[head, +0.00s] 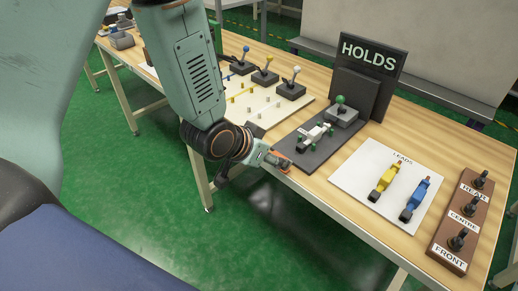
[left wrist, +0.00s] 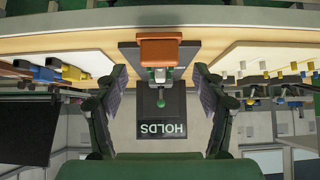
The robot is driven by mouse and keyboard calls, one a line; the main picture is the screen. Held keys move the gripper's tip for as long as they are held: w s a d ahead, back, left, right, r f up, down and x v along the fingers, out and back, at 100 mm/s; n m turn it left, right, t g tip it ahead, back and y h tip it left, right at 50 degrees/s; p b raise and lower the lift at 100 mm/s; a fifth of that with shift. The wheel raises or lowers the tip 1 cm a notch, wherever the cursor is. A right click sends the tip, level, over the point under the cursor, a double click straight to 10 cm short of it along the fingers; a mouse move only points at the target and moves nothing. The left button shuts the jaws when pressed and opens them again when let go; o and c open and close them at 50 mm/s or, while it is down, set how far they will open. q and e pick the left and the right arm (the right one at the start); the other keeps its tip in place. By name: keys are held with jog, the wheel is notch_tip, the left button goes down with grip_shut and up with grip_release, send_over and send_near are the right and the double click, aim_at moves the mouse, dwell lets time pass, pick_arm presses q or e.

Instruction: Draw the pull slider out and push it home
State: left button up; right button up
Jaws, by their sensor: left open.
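The pull slider's orange handle (head: 281,163) sticks out from the front edge of the dark HOLDS base (head: 328,134). In the left wrist view the handle (left wrist: 159,52) shows as an orange block at upper centre. My left gripper (head: 270,159) comes in from the upper left and is at the table's front edge beside the handle. In the left wrist view, which is upside down, its two fingers (left wrist: 162,85) are spread wide on both sides of the handle line, with clear gaps. Nothing is held. My right gripper is not in view.
On the base stand a pale clamp-like piece (head: 314,134) and a green-knobbed lever (head: 341,107), with the upright HOLDS sign (head: 368,55) behind. A white LEADS board (head: 358,178) and a brown switch block (head: 461,222) lie right. A pale lever board (head: 245,104) lies left.

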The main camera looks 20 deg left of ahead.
pick_arm(q)
jog(key=v, duration=0.7)
jog(key=shift+s+r, duration=0.2)
jog(key=shift+s, duration=0.05)
jog(key=s+a+f+n+g+y, duration=0.25)
jog(key=s+f+n, duration=0.4)
jog(key=f, duration=0.65)
jog(key=s+f+m+g, duration=0.1)
jog(key=s+f+g, duration=0.2)
jog(key=s, duration=0.7)
jog(key=s+f+m+g, duration=0.1)
jog(key=s+f+g, duration=0.2)
jog(key=s+f, duration=0.5)
jog(key=shift+s, duration=0.95)
jog(key=shift+w+d+f+y, duration=0.1)
jog(key=shift+d+f+y, duration=0.05)
jog(key=shift+d+y, duration=0.1)
